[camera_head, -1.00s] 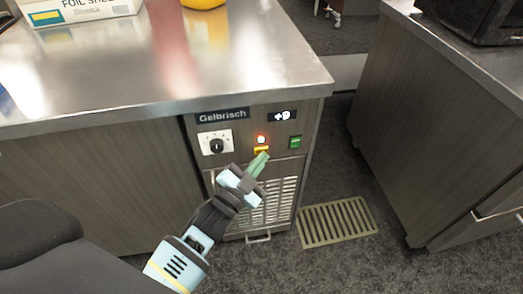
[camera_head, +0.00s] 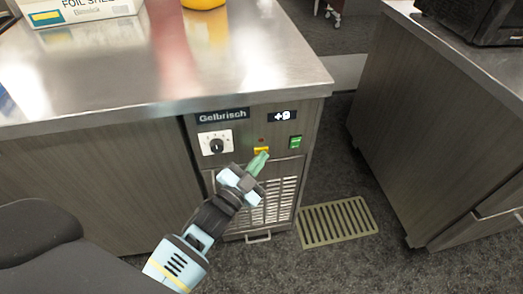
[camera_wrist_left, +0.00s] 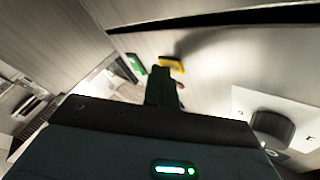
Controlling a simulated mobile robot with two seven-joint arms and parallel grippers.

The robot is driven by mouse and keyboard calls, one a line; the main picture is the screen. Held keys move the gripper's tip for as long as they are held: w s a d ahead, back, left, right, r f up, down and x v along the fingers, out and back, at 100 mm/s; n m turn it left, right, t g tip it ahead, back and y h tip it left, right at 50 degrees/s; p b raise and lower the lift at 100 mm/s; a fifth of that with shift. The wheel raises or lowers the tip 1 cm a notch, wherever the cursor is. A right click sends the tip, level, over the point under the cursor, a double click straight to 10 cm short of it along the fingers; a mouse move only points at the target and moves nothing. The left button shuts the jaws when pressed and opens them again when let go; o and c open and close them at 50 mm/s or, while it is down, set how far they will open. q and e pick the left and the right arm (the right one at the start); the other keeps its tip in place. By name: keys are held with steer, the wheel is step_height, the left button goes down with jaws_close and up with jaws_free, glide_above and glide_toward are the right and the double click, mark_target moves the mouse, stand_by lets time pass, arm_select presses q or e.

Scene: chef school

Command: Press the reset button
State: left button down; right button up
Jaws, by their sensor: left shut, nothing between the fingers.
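The control panel is on the front of the steel-topped counter unit marked "Gelbrisch". A yellow button (camera_head: 261,149) sits below a small red light (camera_head: 262,140), which is dark now. I cannot read a label on the button. My left gripper (camera_head: 260,160) is shut and empty, with its green fingertips just below the yellow button; I cannot tell whether they touch it. In the left wrist view, the yellow button (camera_wrist_left: 174,64) shows just beyond the fingers (camera_wrist_left: 162,88). My right gripper is in neither view.
A dial (camera_head: 216,143) is left of the button and a green switch (camera_head: 295,142) right of it. A display (camera_head: 283,116) reads about "+9". The vent grille (camera_head: 278,203) is below. A floor grate (camera_head: 338,222) lies right of the unit.

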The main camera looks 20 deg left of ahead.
arm_select(q)
steer(key=shift+s+d+p, duration=0.3)
steer(key=shift+s+d, duration=0.1)
steer(key=shift+s, duration=0.2)
steer(key=shift+s+d+p, duration=0.35)
steer(key=shift+s+d, duration=0.35)
steer(key=shift+s, duration=0.35)
steer(key=shift+s+d+p, duration=0.35)
steer(key=shift+s+d, duration=0.35)
steer(key=shift+s, duration=0.35)
